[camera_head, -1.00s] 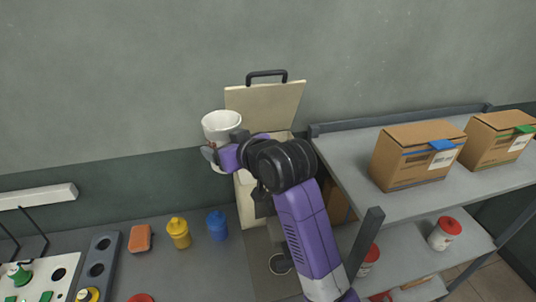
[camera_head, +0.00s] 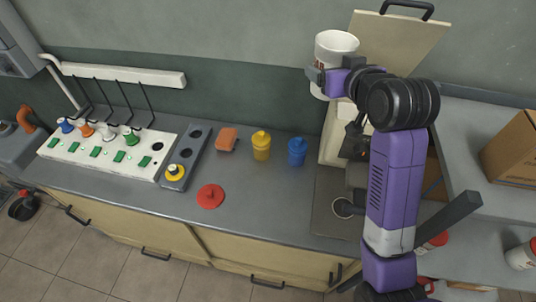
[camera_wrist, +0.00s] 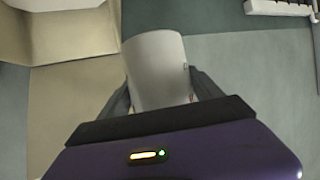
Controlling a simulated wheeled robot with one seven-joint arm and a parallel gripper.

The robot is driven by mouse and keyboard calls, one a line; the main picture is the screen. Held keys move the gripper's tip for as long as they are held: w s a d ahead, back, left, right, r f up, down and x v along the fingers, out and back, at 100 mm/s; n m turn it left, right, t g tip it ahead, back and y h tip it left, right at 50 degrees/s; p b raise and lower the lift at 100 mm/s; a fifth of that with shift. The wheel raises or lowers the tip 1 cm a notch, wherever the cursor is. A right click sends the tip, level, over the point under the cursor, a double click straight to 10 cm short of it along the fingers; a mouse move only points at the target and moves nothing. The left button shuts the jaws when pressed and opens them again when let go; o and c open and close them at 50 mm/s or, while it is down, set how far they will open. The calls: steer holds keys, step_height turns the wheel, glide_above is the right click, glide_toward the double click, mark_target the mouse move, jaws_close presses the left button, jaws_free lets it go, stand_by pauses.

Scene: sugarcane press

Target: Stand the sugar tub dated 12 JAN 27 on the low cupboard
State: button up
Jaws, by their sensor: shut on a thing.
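A white tub (camera_head: 336,46) with some red marking is held up in my gripper (camera_head: 322,80), in front of the wall and left of a raised cream lid. In the wrist view the tub (camera_wrist: 158,68) sits between the two dark fingers of my gripper (camera_wrist: 160,100). Its date cannot be read. The low cupboard (camera_head: 235,245) has cream doors with black handles and a grey top (camera_head: 260,205), below and to the left of the tub. Red-lidded white tubs (camera_head: 522,255) stand on the lower shelf at right, partly cut off.
A cardboard box (camera_head: 512,150) is at right.

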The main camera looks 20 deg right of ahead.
steer(key=s+a+f+n+y+b, duration=0.2)
steer(key=a+f+n+y+b, duration=0.25)
steer(key=a+f+b, duration=0.9)
steer(key=shift+y, duration=0.35)
steer(key=a+f+p, duration=0.1)
steer(key=f, duration=0.6)
steer(key=a+f+p, duration=0.1)
steer(key=f+p, duration=0.1)
steer(key=f, duration=0.6)
steer(key=a+f+p, duration=0.1)
steer(key=a+f, duration=0.1)
steer(key=f, duration=0.6)
steer(key=shift+f, duration=0.2)
steer(key=shift+f, duration=0.15)
steer(key=o, duration=2)
